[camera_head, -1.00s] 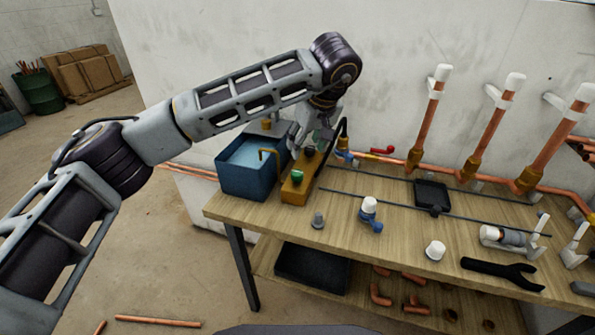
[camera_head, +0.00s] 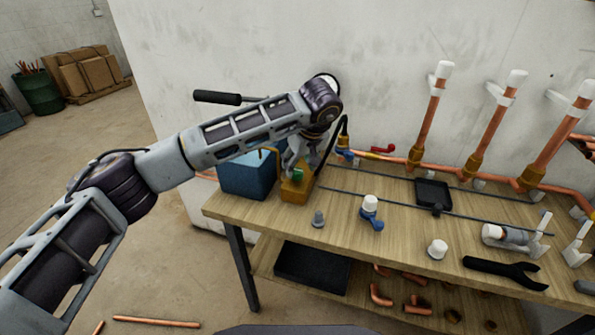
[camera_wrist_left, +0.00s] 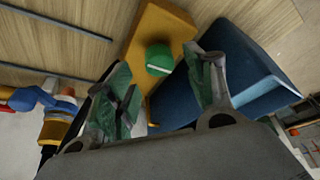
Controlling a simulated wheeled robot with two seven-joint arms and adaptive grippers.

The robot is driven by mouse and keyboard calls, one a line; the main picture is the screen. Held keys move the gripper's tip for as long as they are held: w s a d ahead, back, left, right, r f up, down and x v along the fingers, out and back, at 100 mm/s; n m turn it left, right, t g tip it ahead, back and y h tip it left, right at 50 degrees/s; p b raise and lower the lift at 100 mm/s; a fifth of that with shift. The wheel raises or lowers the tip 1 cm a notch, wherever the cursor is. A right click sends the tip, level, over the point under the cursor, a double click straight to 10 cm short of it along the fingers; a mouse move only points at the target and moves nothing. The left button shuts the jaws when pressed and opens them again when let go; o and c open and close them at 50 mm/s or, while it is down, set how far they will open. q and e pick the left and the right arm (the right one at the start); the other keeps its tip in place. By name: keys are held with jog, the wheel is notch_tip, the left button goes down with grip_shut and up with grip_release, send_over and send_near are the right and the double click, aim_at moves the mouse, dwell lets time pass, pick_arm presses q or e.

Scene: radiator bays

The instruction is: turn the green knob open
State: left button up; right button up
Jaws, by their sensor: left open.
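The green knob (camera_head: 298,174) sits on the front part of a yellow-brown block (camera_head: 290,195), beside a blue tank (camera_head: 240,182). In the left wrist view the round green knob (camera_wrist_left: 159,58) shows between and slightly beyond the fingers. My left gripper (camera_head: 293,161) is just above and behind the knob in the head view. Its green-padded fingers (camera_wrist_left: 162,80) are open, one on each side of the knob in the picture. I cannot tell whether either finger touches it. My right gripper is not in view.
A black hose (camera_head: 341,128) curves beside the wrist. Copper pipes stand along the wall.

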aim_at(297, 170)
pick_arm(q)
jog(key=shift+x, duration=1.1)
jog(key=shift+w+a+f, duration=0.15)
jog(key=shift+w+f, duration=0.1)
jog(key=shift+f, duration=0.45)
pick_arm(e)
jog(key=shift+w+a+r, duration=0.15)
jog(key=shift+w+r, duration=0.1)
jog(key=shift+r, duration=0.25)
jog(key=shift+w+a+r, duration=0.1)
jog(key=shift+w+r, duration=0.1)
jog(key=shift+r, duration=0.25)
pick_arm(q)
jog(key=shift+c, duration=0.4)
jog(key=c, duration=0.9)
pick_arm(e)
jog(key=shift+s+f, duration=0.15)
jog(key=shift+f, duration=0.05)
